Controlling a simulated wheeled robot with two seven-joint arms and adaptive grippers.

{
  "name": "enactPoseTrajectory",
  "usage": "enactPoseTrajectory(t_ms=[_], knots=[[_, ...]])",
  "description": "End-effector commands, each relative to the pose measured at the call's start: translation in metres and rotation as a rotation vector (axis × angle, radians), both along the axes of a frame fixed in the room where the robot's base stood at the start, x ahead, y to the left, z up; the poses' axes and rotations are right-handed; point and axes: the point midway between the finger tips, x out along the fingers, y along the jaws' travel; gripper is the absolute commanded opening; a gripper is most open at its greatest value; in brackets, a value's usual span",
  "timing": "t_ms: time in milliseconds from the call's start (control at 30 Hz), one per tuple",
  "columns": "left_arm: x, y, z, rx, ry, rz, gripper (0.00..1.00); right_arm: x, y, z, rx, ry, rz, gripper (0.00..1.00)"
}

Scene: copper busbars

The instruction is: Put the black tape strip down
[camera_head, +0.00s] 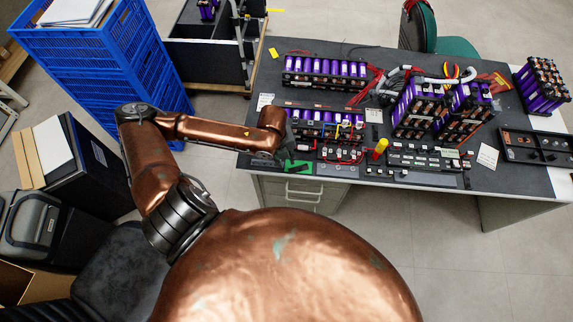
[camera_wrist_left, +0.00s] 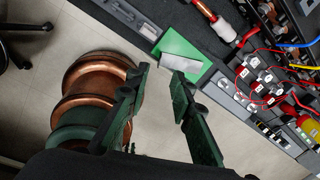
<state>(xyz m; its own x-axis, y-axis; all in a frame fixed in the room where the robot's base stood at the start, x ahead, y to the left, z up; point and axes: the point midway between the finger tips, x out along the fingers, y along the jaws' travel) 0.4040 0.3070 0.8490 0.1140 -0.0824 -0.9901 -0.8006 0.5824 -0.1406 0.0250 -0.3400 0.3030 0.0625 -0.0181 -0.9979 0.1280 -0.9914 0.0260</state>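My left gripper (camera_wrist_left: 160,76) is open, with its two dark green fingers apart and bare floor between them in the left wrist view. A green card (camera_wrist_left: 176,44) lies at the table edge just beyond the fingertips. A greyish, shiny strip (camera_wrist_left: 185,63) lies across its near edge, close to the right fingertip; I cannot tell whether this is the black tape strip. In the head view my left gripper (camera_head: 266,157) is small and partly hidden by its wrist at the table's front left edge, beside the green card (camera_head: 303,164). My right gripper is not in view.
The dark table (camera_head: 400,192) carries battery packs (camera_head: 325,72), wires and a yellow-and-red tool (camera_head: 379,149). Another battery pack (camera_head: 540,85) stands at the right. Blue crates (camera_head: 95,70) stand left of the table. Open floor lies in front of it.

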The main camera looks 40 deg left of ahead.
Motion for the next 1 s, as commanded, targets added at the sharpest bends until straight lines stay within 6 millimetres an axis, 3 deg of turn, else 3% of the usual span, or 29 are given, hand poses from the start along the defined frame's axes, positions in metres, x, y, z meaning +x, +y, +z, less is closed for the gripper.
enactPoseTrajectory(t_ms=[100, 300, 1000], knots=[[-0.002, 0.003, 0.025, 0.003, -0.003, 0.0, 0.22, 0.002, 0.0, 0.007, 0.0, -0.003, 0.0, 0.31], [-0.005, 0.004, 0.046, 0.002, -0.001, 0.0, 0.22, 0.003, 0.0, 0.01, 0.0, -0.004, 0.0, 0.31], [-0.006, 0.004, 0.05, -0.001, 0.001, 0.001, 0.22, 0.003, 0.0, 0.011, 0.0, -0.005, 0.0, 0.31]])
